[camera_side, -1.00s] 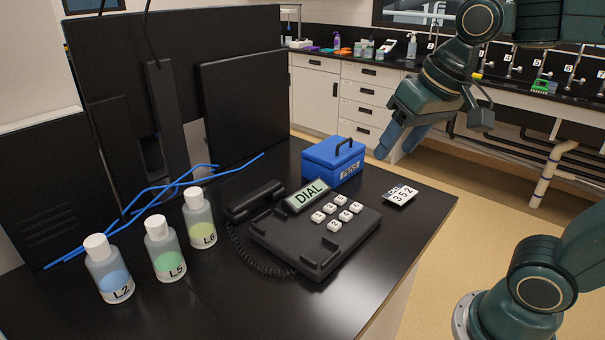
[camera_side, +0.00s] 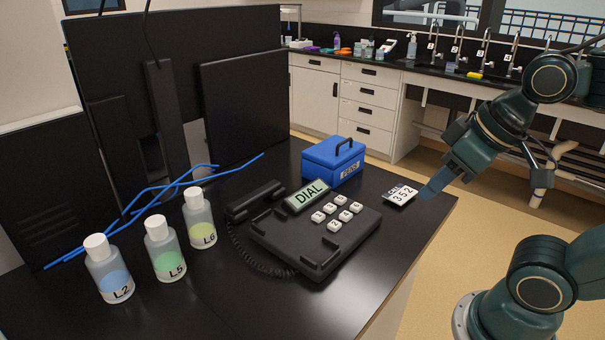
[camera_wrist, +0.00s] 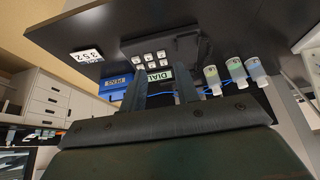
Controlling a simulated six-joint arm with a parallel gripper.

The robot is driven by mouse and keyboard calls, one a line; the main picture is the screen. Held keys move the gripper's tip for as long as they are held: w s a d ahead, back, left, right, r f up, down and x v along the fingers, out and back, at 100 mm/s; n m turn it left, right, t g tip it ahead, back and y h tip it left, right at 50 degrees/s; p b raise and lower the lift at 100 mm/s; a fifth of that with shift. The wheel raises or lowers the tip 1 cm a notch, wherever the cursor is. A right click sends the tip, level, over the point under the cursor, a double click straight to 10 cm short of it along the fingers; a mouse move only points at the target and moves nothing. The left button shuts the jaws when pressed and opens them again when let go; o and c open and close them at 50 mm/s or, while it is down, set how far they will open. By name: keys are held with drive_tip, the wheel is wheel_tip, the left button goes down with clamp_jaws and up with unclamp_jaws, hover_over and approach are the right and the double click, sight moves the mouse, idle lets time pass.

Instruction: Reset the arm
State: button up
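My gripper (camera_side: 432,190) is at the right of the side view, tilted down to the left, with its blue fingertips near the table's right corner. In the side view the fingertips appear just beside the white card reading 352 (camera_side: 400,196); I cannot tell the gap in depth. In the wrist view the two fingers of my gripper (camera_wrist: 160,88) stand apart with nothing between them. The black phone (camera_side: 316,243) has white keys and a DIAL display (camera_side: 307,196). Its handset (camera_side: 255,201) lies at its left side.
A blue box (camera_side: 333,163) with a handle stands behind the phone. Bottles L2 (camera_side: 110,272), L5 (camera_side: 165,252) and L6 (camera_side: 200,222) stand at the left. Blue cables (camera_side: 180,183) and a dark monitor (camera_side: 245,105) are behind.

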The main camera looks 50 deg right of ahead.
clamp_jaws()
idle(1.4)
